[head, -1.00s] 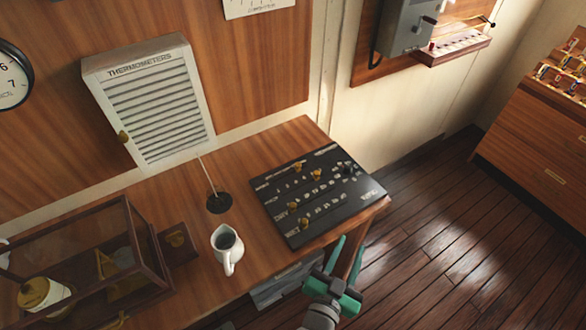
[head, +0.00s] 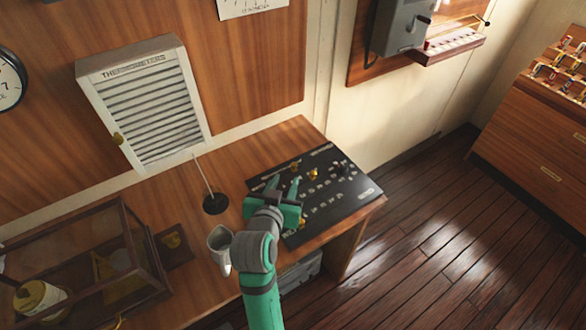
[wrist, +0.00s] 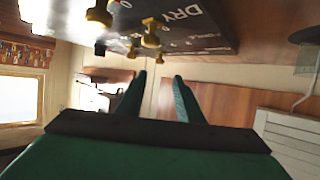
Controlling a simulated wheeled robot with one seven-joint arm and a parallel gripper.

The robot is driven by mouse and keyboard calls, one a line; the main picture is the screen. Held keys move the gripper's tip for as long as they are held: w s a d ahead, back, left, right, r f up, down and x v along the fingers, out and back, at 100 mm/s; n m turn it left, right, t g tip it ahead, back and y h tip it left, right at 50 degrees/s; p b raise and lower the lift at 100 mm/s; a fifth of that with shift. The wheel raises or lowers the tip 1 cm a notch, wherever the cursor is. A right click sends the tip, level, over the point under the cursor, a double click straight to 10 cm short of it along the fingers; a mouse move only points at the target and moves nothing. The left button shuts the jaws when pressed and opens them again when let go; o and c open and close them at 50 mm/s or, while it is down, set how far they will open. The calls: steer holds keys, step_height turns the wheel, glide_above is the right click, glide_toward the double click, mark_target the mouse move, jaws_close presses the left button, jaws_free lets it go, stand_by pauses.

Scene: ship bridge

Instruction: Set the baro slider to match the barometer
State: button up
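The black slider panel (head: 335,200) lies on the wooden desk, with rows of small white marks and brass knobs. Two brass knobs (head: 313,174) show near its far side; which slider is baro is too small to read. In the wrist view the panel (wrist: 205,25) appears upside down, with "DRY" lettering and brass knobs (wrist: 150,38). My gripper (head: 286,184) is over the panel's left part, hiding some sliders. Its fingers (wrist: 158,78) are apart with nothing between them. A glass case (head: 85,255) with a drum inside stands at left; I cannot tell whether it is the barometer.
A white jug (head: 220,245) and a thin rod on a dark round base (head: 215,204) stand left of the panel. A louvred thermometer box (head: 150,105) hangs behind. A round dial (head: 8,82) is cut off at the left edge. Floor to the right is clear.

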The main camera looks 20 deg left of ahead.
mark_target(294, 165)
steer(key=x, duration=0.9)
jaws_close()
